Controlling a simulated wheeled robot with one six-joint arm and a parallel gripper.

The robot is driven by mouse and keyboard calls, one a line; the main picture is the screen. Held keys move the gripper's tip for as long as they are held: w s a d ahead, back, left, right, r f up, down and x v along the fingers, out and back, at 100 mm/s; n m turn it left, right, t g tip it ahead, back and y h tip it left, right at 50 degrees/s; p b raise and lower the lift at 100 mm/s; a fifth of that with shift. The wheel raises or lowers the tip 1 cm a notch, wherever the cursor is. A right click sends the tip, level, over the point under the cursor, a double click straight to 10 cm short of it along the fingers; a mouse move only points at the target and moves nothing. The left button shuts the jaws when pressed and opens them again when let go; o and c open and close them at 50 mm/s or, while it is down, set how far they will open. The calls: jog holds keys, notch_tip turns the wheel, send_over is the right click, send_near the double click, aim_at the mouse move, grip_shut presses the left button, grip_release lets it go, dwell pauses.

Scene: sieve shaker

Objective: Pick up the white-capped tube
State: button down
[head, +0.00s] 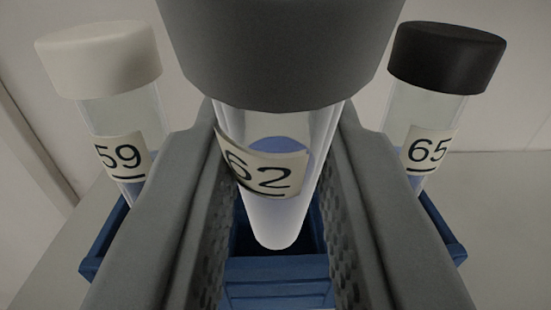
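The white-capped tube (100,60), labelled 59, stands at the left in a blue rack, outside my left finger, which hides part of its lower end. My gripper (277,140) is around a different tube, the grey-capped tube (280,45) labelled 62. Its clear body spans the gap between the two fingers and appears gripped. Its rounded tip shows above the rack opening, and pale liquid is inside. The top of its cap is cut off by the frame edge.
A black-capped tube (446,58), labelled 65, stands at the right, outside my right finger. The blue rack (278,270) lies below and behind the fingers, mostly hidden by them. A plain pale wall and surface lie behind.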

jog(key=shift+w+f, duration=0.15)
jog(key=shift+f, duration=0.05)
jog(key=shift+w+g, duration=0.15)
jog(key=shift+g, duration=0.15)
jog(key=shift+w+r+g, duration=0.1)
jog(key=shift+w+g, duration=0.05)
jog(key=shift+g, duration=0.15)
jog(key=shift+w+r+g, duration=0.1)
jog(key=shift+w+g, duration=0.5)
jog(key=shift+g, duration=0.5)
jog(key=shift+w+g, duration=0.15)
jog(key=shift+g, duration=0.15)
jog(key=shift+f, duration=0.75)
jog(key=c, duration=1.6)
grip_release()
jog(key=shift+f, duration=0.15)
jog(key=shift+o, duration=0.2)
